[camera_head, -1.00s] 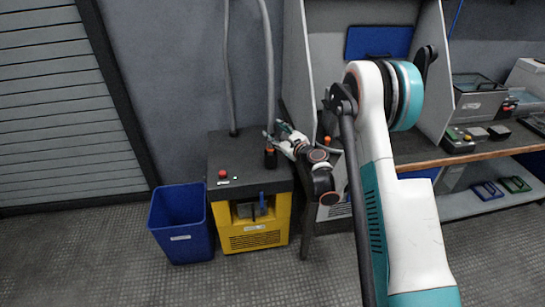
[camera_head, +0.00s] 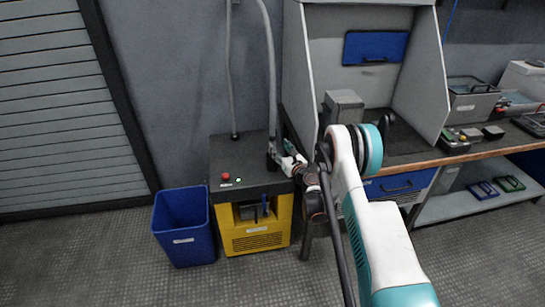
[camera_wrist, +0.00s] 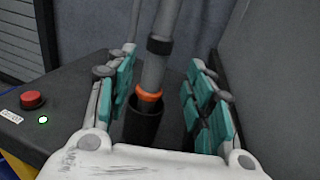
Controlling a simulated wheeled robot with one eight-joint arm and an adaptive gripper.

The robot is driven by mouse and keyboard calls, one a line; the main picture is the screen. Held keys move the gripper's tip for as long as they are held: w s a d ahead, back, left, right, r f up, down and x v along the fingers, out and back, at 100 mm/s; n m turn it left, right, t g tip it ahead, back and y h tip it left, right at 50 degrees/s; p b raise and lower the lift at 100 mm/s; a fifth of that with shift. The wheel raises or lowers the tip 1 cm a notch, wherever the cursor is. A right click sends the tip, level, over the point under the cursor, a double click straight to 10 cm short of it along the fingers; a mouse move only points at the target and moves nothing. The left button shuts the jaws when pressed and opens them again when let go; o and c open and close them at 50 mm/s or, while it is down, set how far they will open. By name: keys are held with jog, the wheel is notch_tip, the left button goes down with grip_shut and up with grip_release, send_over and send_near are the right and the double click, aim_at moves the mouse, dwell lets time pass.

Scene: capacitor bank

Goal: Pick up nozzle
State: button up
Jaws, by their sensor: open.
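The nozzle (camera_wrist: 154,72) is a grey tube with a black collar and an orange ring at its lower end. It stands nearly upright in a black cylindrical holder (camera_wrist: 142,122) on top of a black-and-yellow machine (camera_head: 253,234). My gripper (camera_wrist: 158,92) is open, with teal-padded fingers on the left and right of the nozzle. The nozzle shows between the fingers, and I see gaps to the pads on both sides. In the head view my gripper (camera_head: 284,162) is at the machine's right rear, largely covering the holder.
A grey hose (camera_head: 268,60) rises from the nozzle along the wall. A red button (camera_wrist: 32,100) and a green light are on the machine top. A blue bin (camera_head: 182,226) stands left of it. A workbench with a grey side panel (camera_head: 297,80) is close on the right.

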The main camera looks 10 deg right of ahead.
aim_at(274, 141)
jog(key=shift+a+r+b+x, duration=0.15)
jog(key=shift+b+x, duration=0.3)
jog(key=shift+x, duration=0.65)
jog(key=shift+r+b+x, duration=0.2)
jog(key=shift+b+x, duration=0.2)
jog(key=shift+x, duration=0.7)
jog(key=shift+a+r+b+x, duration=0.15)
jog(key=shift+b+x, duration=0.3)
jog(key=shift+x, duration=0.65)
jog(key=shift+s+d, duration=0.1)
jog(key=shift+c, duration=0.5)
grip_shut()
